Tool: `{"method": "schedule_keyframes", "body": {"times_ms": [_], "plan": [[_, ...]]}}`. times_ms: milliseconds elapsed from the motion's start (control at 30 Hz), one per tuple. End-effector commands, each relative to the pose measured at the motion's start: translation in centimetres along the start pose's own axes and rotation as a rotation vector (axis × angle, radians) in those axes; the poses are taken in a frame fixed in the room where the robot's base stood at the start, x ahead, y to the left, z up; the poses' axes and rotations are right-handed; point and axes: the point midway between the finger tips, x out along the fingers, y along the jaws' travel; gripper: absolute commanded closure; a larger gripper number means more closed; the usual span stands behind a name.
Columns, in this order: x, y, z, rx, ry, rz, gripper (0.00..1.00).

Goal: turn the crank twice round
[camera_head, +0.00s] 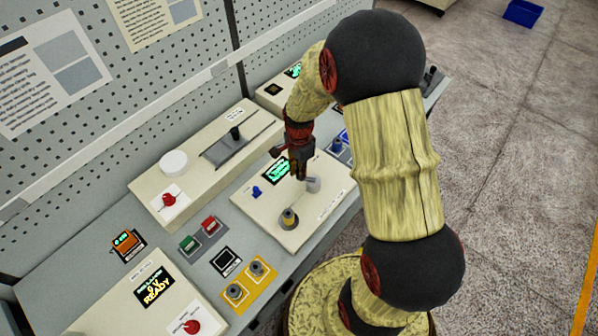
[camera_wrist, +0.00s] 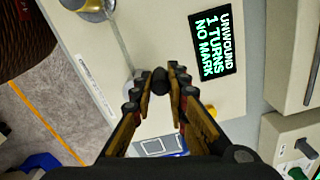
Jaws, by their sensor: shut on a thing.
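The crank has a round brass-and-grey hub (camera_head: 289,218) on a cream panel (camera_head: 262,208). The hub shows at the top left of the wrist view (camera_wrist: 92,6), and a thin grey crank arm (camera_wrist: 119,40) runs from it to my gripper. My gripper (camera_head: 298,174) is over the panel. In the wrist view my gripper (camera_wrist: 160,84) is shut on the dark crank knob (camera_wrist: 160,80), between its fingertips. The fingers partly hide the knob and arm end. The panel's display (camera_wrist: 213,43) reads "UNWOUND 1 TURNS NO MARK".
A short grey cylinder (camera_head: 313,184) stands close beside my gripper. A blue knob (camera_head: 256,191) is on the panel's left. Red and green buttons (camera_head: 200,235), a yellow plate (camera_head: 248,285) with two posts and a "READY" box (camera_head: 155,291) lie nearer left. A pegboard wall (camera_head: 170,70) stands behind.

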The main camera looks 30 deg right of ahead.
Motion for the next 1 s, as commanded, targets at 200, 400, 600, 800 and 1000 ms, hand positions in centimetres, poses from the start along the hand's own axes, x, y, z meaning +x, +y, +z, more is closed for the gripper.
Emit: {"method": "schedule_keyframes", "body": {"times_ms": [200, 400, 600, 800, 1000], "plan": [[-0.01, -0.05, -0.05, 0.007, 0.000, -0.001, 1.00], [-0.01, -0.05, -0.05, 0.007, 0.000, 0.000, 1.00], [-0.01, -0.04, -0.04, 0.007, 0.000, 0.000, 0.74], [0.00, -0.03, -0.04, 0.006, 0.000, 0.000, 0.65], [0.00, -0.03, -0.03, 0.006, 0.000, 0.000, 0.65]]}}
